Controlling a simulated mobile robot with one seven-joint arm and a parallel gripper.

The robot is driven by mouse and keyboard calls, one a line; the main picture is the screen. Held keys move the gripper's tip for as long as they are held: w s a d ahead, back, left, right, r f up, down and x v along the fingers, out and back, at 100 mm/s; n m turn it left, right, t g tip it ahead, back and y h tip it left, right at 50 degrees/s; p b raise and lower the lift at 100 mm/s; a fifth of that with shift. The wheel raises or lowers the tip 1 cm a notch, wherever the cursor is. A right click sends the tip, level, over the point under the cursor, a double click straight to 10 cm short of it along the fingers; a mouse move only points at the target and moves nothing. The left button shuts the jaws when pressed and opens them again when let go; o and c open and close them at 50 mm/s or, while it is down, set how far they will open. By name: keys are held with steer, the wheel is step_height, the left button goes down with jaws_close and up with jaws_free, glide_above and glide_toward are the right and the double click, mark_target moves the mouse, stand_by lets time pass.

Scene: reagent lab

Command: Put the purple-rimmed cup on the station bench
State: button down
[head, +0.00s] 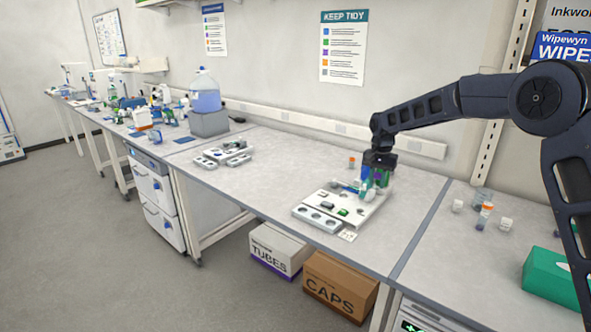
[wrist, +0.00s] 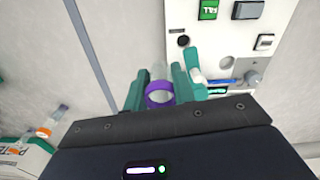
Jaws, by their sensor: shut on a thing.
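My gripper (head: 376,184) is at the back right corner of the white station plate (head: 318,219) on the bench. In the wrist view my gripper's teal fingers (wrist: 161,78) are shut on the purple-rimmed cup (wrist: 158,94), one finger on each side. The cup's purple ring faces the camera, and its clear body lies beyond the ring. In the head view the fingers mostly hide the cup. The station bench (head: 277,160) is the grey-topped bench under my gripper. I cannot tell whether the cup touches its top.
The plate, also in the wrist view (wrist: 207,45), carries buttons, a knob and small parts close beside the fingers. An orange-capped vial (head: 351,162) stands behind. Small containers and a green box (head: 553,274) occupy the right bench.

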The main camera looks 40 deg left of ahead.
steer(key=s+a+r+n, duration=0.1)
steer(key=s+a+r, duration=0.2)
steer(key=s+a, duration=0.55)
step_height(320, 180, up, 2)
glide_above(306, 229)
steer(key=shift+n, duration=0.4)
step_height(306, 229, down, 19)
steer(key=shift+d+r, duration=0.1)
steer(key=c, duration=1.2)
jaws_free()
steer(key=shift+o, duration=0.2)
step_height(306, 229, up, 12)
